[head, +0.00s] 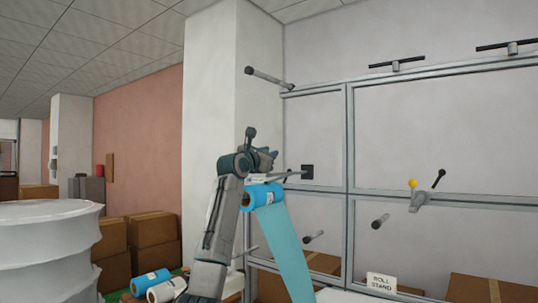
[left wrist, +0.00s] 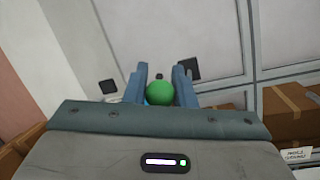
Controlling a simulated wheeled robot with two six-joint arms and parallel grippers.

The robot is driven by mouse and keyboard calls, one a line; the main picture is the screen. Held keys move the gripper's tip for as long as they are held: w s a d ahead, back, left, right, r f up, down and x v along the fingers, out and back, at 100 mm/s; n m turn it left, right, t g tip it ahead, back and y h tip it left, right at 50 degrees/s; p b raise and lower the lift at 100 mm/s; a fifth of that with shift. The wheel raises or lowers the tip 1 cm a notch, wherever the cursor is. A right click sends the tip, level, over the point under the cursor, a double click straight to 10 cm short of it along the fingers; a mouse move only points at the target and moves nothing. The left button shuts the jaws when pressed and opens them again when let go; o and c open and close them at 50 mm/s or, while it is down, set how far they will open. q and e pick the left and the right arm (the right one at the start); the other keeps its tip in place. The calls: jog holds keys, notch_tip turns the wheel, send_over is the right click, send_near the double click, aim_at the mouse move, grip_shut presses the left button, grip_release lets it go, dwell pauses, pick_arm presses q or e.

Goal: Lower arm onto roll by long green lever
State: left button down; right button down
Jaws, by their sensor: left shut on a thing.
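The green ball knob (left wrist: 159,92) of the lever sits between the two fingers of my left gripper in the left wrist view. My left gripper (head: 270,158) is shut on it, just above the blue roll in the head view. The knob and the lever's shaft are hidden there by the gripper and wrist. I cannot tell whether the lever's arm touches the roll. My right gripper is not in view.
A grey metal frame (head: 348,150) carries several rods. A yellow-knobbed lever (head: 413,184) is at its right. A "ROLL STAND" sign (head: 381,283) stands low. Spare rolls (head: 150,283) and cardboard boxes (head: 150,231) lie at lower left, beside a white drum (head: 45,250).

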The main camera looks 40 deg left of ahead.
pick_arm(q)
jog(key=shift+f, duration=0.15)
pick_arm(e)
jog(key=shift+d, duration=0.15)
pick_arm(q)
jog(key=c, duration=1.4)
grip_release()
jog(key=shift+o, duration=1)
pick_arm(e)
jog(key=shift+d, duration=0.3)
pick_arm(q)
jog(key=b+v, duration=0.5)
jog(key=v, duration=0.5)
jog(key=shift+s+b, duration=0.35)
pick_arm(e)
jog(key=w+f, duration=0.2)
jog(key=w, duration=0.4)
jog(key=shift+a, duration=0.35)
pick_arm(q)
jog(key=shift+d+f, duration=0.1)
jog(key=shift+f, duration=0.1)
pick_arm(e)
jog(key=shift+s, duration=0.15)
